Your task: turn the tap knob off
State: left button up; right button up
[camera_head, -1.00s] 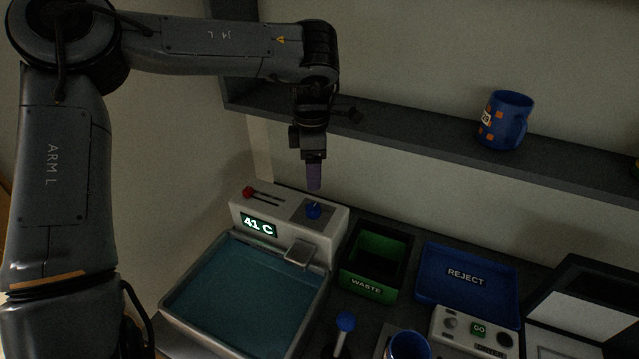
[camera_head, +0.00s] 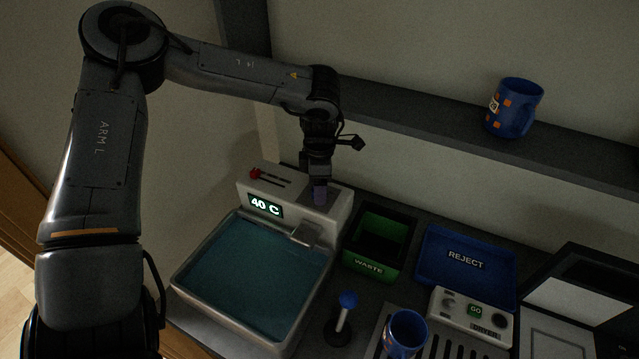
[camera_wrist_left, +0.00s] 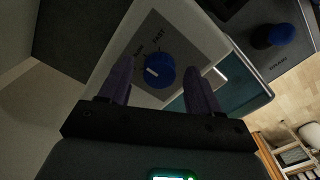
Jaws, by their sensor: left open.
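The blue tap knob (camera_wrist_left: 160,71) shows in the left wrist view on a grey plate on top of the white tap unit (camera_head: 290,200). The knob has a white pointer mark. My left gripper (camera_head: 320,195) is over the plate in the head view and hides the knob there. In the left wrist view its two purple fingers (camera_wrist_left: 160,85) are open, one on each side of the knob, with gaps between. I cannot tell how far above the knob the fingertips are. The display (camera_head: 265,205) reads 40 C. My right gripper is not in view.
A basin of water (camera_head: 183,280) lies in front of the tap unit, under the spout (camera_head: 307,234). The green waste bin (camera_head: 375,268) and blue reject tray (camera_head: 465,262) stand to the right. A blue-topped lever (camera_head: 347,300) and a blue mug (camera_head: 405,335) are in front. Another mug (camera_head: 514,107) is on the shelf.

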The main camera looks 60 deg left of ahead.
pick_arm(q)
jog(key=c, duration=1)
jog(key=shift+c, duration=0.2)
jog(key=shift+f, duration=0.1)
jog(key=shift+n+b, duration=0.75)
jog(key=shift+n, duration=0.05)
jog(key=n+b, duration=0.1)
jog(key=n, duration=0.1)
jog(key=shift+n, duration=0.3)
jog(key=n+b, duration=0.2)
jog(key=n, duration=0.1)
jog(key=shift+n+b, duration=0.3)
jog(key=shift+n, duration=1)
